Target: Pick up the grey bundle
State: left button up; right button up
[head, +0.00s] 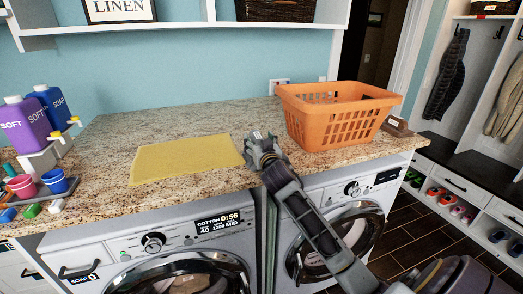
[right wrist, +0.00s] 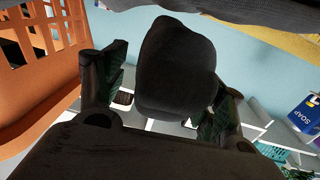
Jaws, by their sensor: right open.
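A dark grey rounded bundle (right wrist: 175,68) shows in the right wrist view, between the two fingers of my right gripper (right wrist: 163,88). The fingers are apart, one on each side of it; I cannot tell whether either touches it. In the head view my right gripper (head: 262,150) is low over the counter, between the yellow cloth and the orange basket. I cannot pick out the bundle there; the gripper seems to hide it. My left gripper is not in view.
The orange basket (head: 335,117) stands just right of my right gripper. A flat yellow cloth (head: 185,159) lies to its left on the speckled counter (head: 110,135). Soap and softener bottles (head: 27,125) and small cups stand at far left. Washing machines are below the counter.

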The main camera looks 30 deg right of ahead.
dwell(0.5)
grip_shut()
dwell(0.3)
jog(key=shift+r, duration=0.2)
jog(key=shift+r, duration=4.8)
